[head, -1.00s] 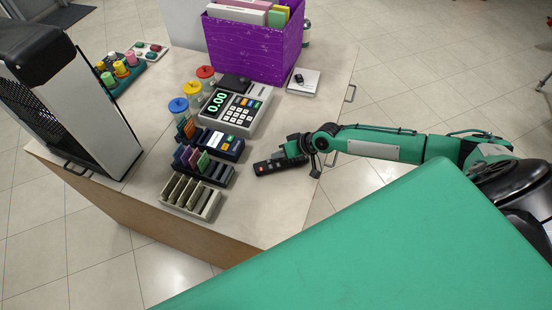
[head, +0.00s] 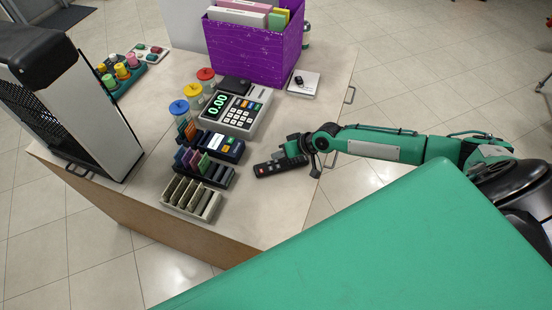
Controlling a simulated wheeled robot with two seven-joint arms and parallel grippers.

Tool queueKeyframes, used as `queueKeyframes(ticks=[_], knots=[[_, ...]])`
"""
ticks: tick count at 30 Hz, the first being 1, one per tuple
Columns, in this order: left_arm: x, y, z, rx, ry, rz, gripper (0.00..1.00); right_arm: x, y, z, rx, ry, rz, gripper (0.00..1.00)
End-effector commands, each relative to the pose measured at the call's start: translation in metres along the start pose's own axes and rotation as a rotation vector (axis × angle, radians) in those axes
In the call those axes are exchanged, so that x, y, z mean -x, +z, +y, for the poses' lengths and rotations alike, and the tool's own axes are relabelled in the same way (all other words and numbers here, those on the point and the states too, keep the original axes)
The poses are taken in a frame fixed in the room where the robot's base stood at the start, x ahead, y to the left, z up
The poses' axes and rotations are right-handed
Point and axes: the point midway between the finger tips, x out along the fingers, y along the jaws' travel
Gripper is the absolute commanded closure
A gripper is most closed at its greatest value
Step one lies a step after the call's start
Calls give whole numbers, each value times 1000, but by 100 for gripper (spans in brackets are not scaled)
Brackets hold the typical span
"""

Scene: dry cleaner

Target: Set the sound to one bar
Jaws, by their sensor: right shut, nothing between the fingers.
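A dark remote control (head: 268,169) with small buttons, one of them red, lies on the counter (head: 262,215) near its right edge. My right gripper (head: 290,150) is shut with nothing between its fingers, at the right end of the remote. Whether it touches the remote I cannot tell. No sound display with bars can be made out. My left gripper is not in view.
Left of the remote are a card tray (head: 190,198), a slotted holder (head: 205,167), a card terminal (head: 222,146) and a cash register (head: 237,110). A purple box (head: 250,52) stands behind. Bare counter lies in front of the remote.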

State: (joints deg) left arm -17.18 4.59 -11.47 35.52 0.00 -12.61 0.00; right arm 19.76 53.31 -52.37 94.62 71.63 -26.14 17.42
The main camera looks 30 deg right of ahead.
Motion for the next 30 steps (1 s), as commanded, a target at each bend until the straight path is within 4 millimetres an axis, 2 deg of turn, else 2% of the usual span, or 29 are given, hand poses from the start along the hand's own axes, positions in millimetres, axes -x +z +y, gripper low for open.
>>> queueKeyframes(ticks=[10, 24, 30], knots=[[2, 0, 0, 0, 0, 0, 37, 2, -1, -1, 0, 0, 0, 100], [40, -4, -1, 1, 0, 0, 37, 33, -24, -24, -1, 1, -1, 100], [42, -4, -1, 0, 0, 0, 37, 35, -25, -25, -1, 1, -1, 100]])
